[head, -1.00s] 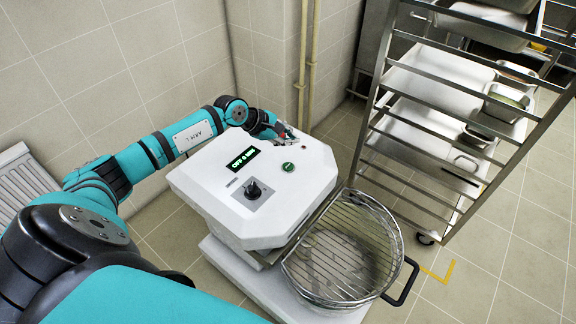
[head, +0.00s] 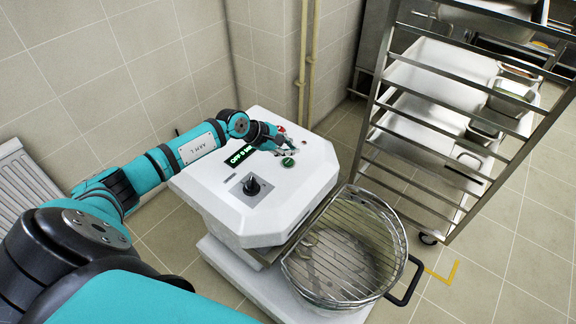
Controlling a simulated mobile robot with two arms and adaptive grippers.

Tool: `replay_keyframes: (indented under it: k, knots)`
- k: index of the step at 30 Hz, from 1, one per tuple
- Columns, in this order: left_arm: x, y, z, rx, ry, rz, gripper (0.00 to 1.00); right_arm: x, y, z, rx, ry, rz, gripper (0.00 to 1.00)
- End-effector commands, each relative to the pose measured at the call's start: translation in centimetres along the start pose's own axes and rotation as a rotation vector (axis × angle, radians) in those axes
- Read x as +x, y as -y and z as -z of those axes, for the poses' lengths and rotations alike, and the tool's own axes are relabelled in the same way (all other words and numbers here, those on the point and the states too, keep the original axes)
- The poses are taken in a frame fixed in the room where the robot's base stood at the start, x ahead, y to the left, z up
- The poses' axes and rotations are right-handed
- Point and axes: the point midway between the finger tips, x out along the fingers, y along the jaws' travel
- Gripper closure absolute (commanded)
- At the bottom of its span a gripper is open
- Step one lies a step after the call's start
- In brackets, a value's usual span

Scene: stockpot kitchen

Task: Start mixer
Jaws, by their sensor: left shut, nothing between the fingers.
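The mixer (head: 225,219) is a white machine with a control panel on its sloping top. Its green display (head: 241,155) is partly covered by my arm, and the visible start of its text reads OFF. A black knob (head: 251,185) sits below the display. A green button (head: 288,162) and a red button (head: 281,129) lie toward the right and back of the panel. My left gripper (head: 284,148) is shut and empty, just above the green button. I cannot tell whether it touches the button. My right gripper is not in view.
A wire guard (head: 345,262) covers the mixer bowl at the front right, with a black handle (head: 407,284) beside it. A metal rack (head: 459,235) with trays stands to the right. A tiled wall is behind, with a radiator (head: 22,190) at the left.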

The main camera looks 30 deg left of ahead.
Motion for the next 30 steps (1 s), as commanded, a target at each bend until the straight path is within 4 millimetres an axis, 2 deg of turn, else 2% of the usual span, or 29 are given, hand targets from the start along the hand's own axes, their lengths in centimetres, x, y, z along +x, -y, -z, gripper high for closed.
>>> replay_keyframes:
  k: [1, 6, 30]
  knots:
    - [0.9, 0.7, 0.7, 0.001, 0.0, -0.001, 1.0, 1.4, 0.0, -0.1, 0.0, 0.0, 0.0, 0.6]
    - [1.7, 1.1, 1.2, 0.001, 0.0, -0.002, 1.0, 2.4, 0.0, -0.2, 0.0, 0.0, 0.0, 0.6]
    - [1.6, 1.1, 1.2, 0.0, 0.0, -0.002, 1.0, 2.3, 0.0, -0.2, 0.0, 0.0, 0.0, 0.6]
